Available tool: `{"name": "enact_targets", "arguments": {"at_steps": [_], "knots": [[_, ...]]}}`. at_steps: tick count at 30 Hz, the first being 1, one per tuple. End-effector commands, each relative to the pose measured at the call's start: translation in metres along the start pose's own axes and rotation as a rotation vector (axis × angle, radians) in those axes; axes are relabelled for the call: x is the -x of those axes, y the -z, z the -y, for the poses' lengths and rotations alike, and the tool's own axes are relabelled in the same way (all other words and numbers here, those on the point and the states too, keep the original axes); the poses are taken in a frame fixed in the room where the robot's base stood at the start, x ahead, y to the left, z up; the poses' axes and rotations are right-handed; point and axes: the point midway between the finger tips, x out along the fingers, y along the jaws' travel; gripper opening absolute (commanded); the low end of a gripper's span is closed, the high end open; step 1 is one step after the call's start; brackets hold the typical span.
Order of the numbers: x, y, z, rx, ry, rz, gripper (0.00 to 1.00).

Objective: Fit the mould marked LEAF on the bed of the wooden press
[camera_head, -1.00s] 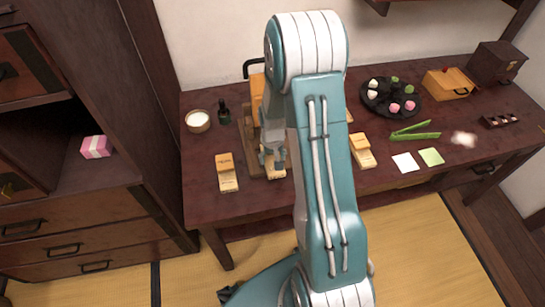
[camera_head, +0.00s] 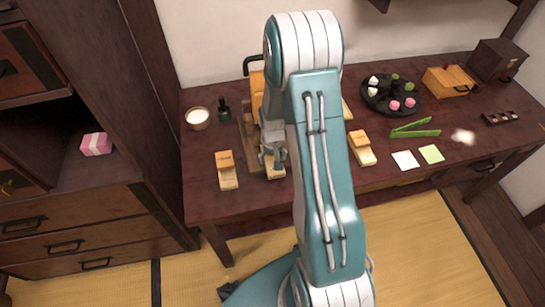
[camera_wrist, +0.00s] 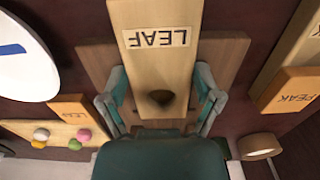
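The mould marked LEAF (camera_wrist: 157,65) is a pale wooden block with a dark round spot, seen close in the wrist view. My gripper (camera_wrist: 160,85) has a finger against each side of it and appears shut on it. In the head view my gripper (camera_head: 272,155) is at the front of the wooden press (camera_head: 257,95), and a pale end of the mould (camera_head: 276,173) shows beneath it. A brown board (camera_wrist: 232,60) of the press lies behind the mould in the wrist view. My arm hides much of the press, and I cannot tell whether the mould touches the bed.
A mould marked PEAK (camera_wrist: 295,90) lies beside the press, at left in the head view (camera_head: 227,172). Another mould (camera_head: 362,150) lies right of my arm. A white bowl (camera_head: 198,119) and dark bottle (camera_head: 224,110) stand behind left. Green tongs (camera_head: 415,128) and a dark sweets plate (camera_head: 410,108) lie right.

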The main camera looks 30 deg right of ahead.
Motion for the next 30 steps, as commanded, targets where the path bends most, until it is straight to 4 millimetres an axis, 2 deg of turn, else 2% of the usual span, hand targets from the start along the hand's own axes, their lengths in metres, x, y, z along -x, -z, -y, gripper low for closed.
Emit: {"name": "enact_targets", "arguments": {"at_steps": [12, 16, 20, 30], "knots": [[0.000, 0.000, 0.000, 0.000, 0.000, 0.000, 1.00], [0.008, 0.001, 0.000, 0.000, 0.000, -0.003, 1.00], [0.029, 0.001, 0.000, 0.000, 0.000, -0.005, 1.00], [0.098, 0.002, 0.000, 0.000, 0.000, -0.004, 1.00]]}}
